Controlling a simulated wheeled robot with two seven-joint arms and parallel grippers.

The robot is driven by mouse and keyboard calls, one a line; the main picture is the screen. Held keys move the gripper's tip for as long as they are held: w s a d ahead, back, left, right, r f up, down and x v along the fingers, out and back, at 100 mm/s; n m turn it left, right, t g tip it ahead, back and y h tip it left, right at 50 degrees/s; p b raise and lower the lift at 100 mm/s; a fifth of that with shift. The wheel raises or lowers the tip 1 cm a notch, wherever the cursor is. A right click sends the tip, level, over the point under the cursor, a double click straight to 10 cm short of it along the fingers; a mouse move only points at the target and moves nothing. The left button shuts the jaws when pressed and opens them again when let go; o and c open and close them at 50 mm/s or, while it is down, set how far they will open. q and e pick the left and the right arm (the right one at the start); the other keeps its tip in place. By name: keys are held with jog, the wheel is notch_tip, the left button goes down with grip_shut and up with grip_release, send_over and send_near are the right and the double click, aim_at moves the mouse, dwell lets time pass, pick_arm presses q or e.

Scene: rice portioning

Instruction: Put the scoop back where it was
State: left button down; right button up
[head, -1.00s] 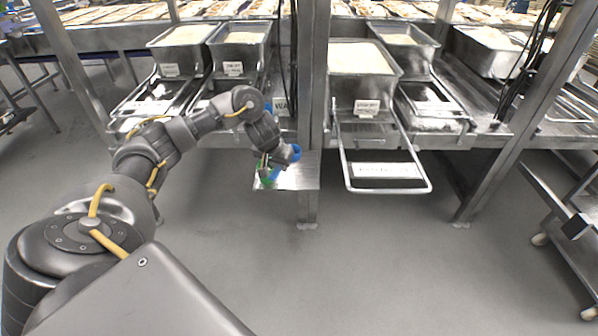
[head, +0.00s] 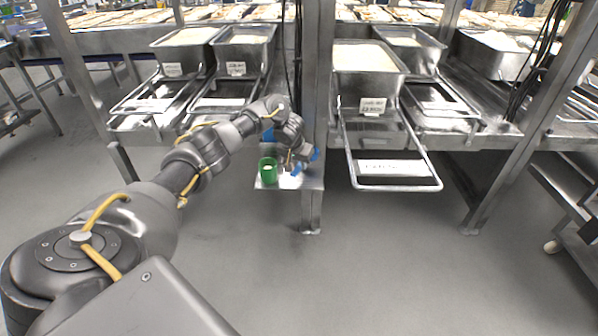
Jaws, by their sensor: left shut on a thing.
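My left gripper (head: 291,163) reaches in from the left. It is over or beside the small metal shelf (head: 312,183) on the upright post. It is shut on what looks like a blue scoop (head: 315,154). The gripper hides much of it, and the rest is blurred, so I cannot tell whether it touches the shelf. A green cup-shaped scoop (head: 268,172) stands upright on the shelf's left end, just left of the gripper. My right gripper is out of view.
Labelled metal bins with pale contents, such as this large one (head: 366,82), stand behind on the rack. A metal frame (head: 438,170) juts out right of the post (head: 312,213). A cart (head: 575,195) stands at right. The floor in front is clear.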

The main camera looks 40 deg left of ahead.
pick_arm(q)
jog(key=shift+w+f, duration=0.2)
jog(key=shift+f, duration=0.1)
notch_tip(320, 180, down, 2)
jog(key=shift+f+b, duration=0.25)
jog(key=shift+b, duration=0.2)
jog(key=shift+f, duration=0.2)
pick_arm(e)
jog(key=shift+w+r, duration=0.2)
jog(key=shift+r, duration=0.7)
pick_arm(q)
jog(key=c, duration=1.3)
grip_release()
jog(key=shift+f, duration=0.1)
